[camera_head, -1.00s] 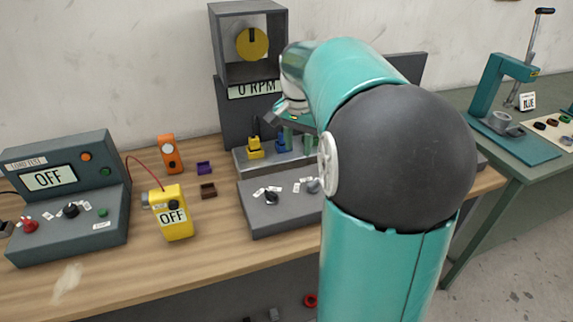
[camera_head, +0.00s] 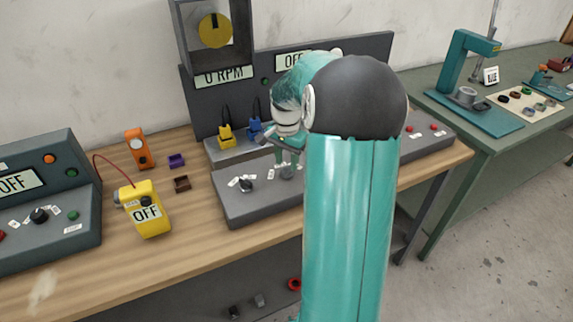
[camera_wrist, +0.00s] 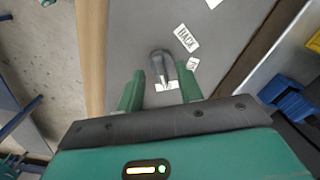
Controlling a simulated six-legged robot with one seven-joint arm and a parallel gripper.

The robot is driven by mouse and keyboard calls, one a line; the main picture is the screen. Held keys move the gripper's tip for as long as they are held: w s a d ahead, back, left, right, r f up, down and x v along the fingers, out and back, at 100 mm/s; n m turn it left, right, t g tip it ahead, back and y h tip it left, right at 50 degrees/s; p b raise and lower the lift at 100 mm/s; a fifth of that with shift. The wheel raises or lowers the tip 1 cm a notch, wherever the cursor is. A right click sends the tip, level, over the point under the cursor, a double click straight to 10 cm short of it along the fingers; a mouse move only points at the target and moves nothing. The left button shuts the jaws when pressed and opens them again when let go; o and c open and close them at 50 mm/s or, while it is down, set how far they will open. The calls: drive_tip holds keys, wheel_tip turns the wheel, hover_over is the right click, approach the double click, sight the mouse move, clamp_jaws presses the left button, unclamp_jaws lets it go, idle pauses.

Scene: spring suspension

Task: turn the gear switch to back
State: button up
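The gear switch is a grey rounded knob (camera_wrist: 161,66) on a grey panel, with small white labels around it. One label reads BACK (camera_wrist: 187,38) and lies up and to the right of the knob in the wrist view. My gripper (camera_wrist: 160,88) is open, its two green fingers apart, with the knob between and slightly ahead of the tips. I cannot tell whether either finger touches it. In the head view my gripper (camera_head: 288,157) points down over the panel (camera_head: 262,208), above a grey knob (camera_head: 288,172).
A black knob (camera_head: 246,186) with labels sits left on the same panel. Blue (camera_head: 256,130) and yellow (camera_head: 227,133) clamp-like parts stand behind. A yellow meter (camera_head: 145,210) reading OFF is on the wooden bench to the left. An upright display reads 0 RPM (camera_head: 224,75).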

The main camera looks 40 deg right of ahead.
drive_tip(key=shift+f, duration=1.1)
drive_tip(key=shift+c, duration=0.5)
clamp_jaws()
